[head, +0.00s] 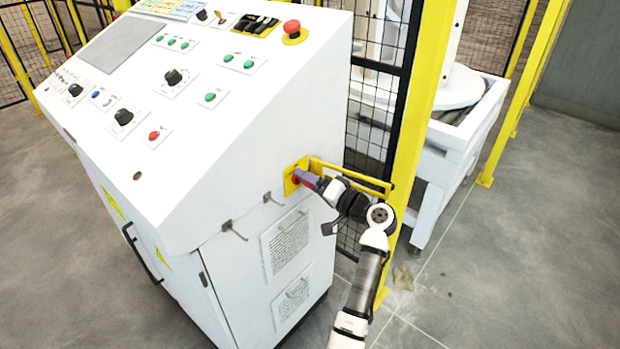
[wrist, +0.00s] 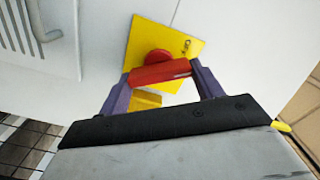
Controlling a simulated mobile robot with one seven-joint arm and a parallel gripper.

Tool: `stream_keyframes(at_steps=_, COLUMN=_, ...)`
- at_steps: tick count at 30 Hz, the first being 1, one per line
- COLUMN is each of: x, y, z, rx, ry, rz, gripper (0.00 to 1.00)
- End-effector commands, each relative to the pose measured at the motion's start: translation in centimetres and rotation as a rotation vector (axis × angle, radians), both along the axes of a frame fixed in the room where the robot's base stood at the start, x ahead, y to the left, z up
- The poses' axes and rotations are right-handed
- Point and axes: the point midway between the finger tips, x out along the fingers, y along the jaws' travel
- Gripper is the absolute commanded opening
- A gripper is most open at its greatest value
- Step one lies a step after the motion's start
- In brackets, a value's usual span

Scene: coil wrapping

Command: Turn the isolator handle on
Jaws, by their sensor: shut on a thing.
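The isolator is a yellow plate (wrist: 188,44) on the side of the white cabinet, with a red handle (wrist: 160,73) on a round red hub. In the wrist view the handle lies roughly level across the picture, slightly tilted. My gripper (wrist: 160,84) has its two purple fingers at the two ends of the handle and is shut on it. In the head view my gripper (head: 307,179) reaches the yellow plate (head: 291,178) from the right. There the handle is mostly hidden by the fingers.
The white control cabinet (head: 215,150) carries buttons and knobs. Metal hooks (head: 233,230) stick out of its side. A yellow bar (head: 350,174) runs just above my wrist, and a yellow fence post (head: 420,90) stands close behind.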

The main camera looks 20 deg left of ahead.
Motion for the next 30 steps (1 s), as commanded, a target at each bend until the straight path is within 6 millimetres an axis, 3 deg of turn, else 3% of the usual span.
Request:
stream_keyframes(at_steps=15, x=0.12, y=-0.13, z=0.10, rx=0.147, ry=0.403, rz=-0.003, gripper=0.43)
stream_keyframes(at_steps=30, x=0.17, y=-0.17, z=-0.16, rx=0.202, ry=0.549, rz=-0.004, gripper=0.43)
